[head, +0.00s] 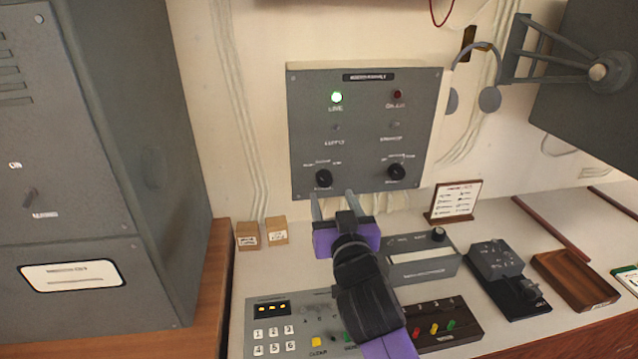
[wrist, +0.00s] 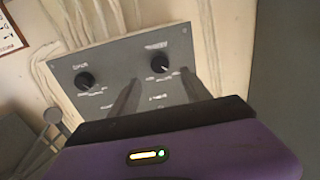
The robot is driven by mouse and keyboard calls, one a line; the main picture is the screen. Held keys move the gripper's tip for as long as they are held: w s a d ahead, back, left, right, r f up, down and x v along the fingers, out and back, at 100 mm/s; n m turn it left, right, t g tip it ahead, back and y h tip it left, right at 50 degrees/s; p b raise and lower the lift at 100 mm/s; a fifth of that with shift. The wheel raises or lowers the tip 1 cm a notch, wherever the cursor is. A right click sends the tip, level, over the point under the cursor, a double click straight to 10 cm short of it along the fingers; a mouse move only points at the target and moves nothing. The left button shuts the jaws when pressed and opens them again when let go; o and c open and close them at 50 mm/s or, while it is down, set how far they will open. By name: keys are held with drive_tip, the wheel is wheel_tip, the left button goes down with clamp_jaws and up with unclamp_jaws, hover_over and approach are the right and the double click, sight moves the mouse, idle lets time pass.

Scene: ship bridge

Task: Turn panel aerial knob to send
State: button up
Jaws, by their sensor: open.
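A grey wall panel (head: 365,120) carries two black knobs along its bottom: a left knob (head: 323,178) and a right knob (head: 396,171). Their labels are too blurred to tell which is the aerial knob or its setting. My gripper (head: 332,196) is open and empty, its fingers pointing up near the left knob, by the panel's lower edge. The wrist view is turned over: the left knob (wrist: 160,63) shows between my fingertips (wrist: 159,77), beyond them, and the right knob (wrist: 85,80) is off to the left. No contact with a knob is visible.
A green lamp (head: 336,97) glows on the panel; a red one (head: 397,94) is dark. Below stand a grey box (head: 420,268), a card stand (head: 454,203) and a keypad console (head: 285,325). A tall grey cabinet (head: 90,150) stands left; a headset (head: 489,98) hangs right.

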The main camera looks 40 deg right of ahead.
sight(325, 180)
drive_tip(key=p+x, duration=0.1)
drive_tip(key=x, duration=0.5)
drive_tip(key=shift+r+p, duration=0.15)
drive_tip(key=shift+p, duration=0.15)
drive_tip(key=shift+w+d, duration=0.35)
drive_tip(key=shift+w, duration=0.1)
clamp_jaws()
